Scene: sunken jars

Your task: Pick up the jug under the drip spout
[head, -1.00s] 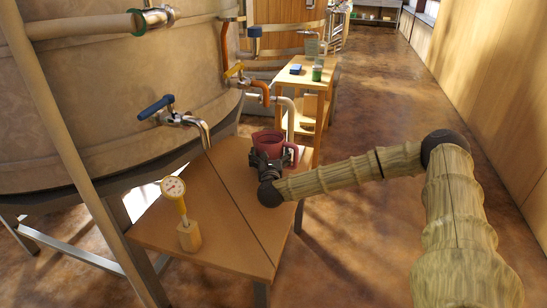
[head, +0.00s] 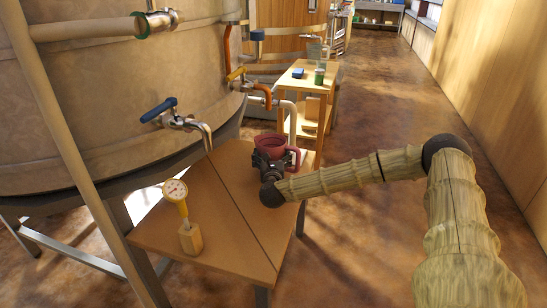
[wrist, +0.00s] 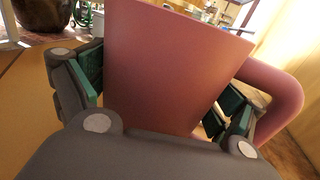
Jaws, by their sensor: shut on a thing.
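The jug is dark red with a handle on its right side. In the head view the jug (head: 272,146) is upright at the far end of the wooden table (head: 232,240), below the pipes and taps. In the wrist view the jug (wrist: 170,65) fills the middle, between green-padded fingers. My gripper (head: 270,162) is shut on the jug's body, one finger on each side; it also shows in the wrist view (wrist: 160,95). The jug's base is hidden behind my gripper, so I cannot tell whether it touches the table. A pale spout pipe (head: 292,125) comes down just right of the jug.
A blue-handled tap (head: 175,117) juts from the big vat (head: 110,95) over the table's left. A second small table (head: 305,80) with small items stands behind. Open floor lies to the right.

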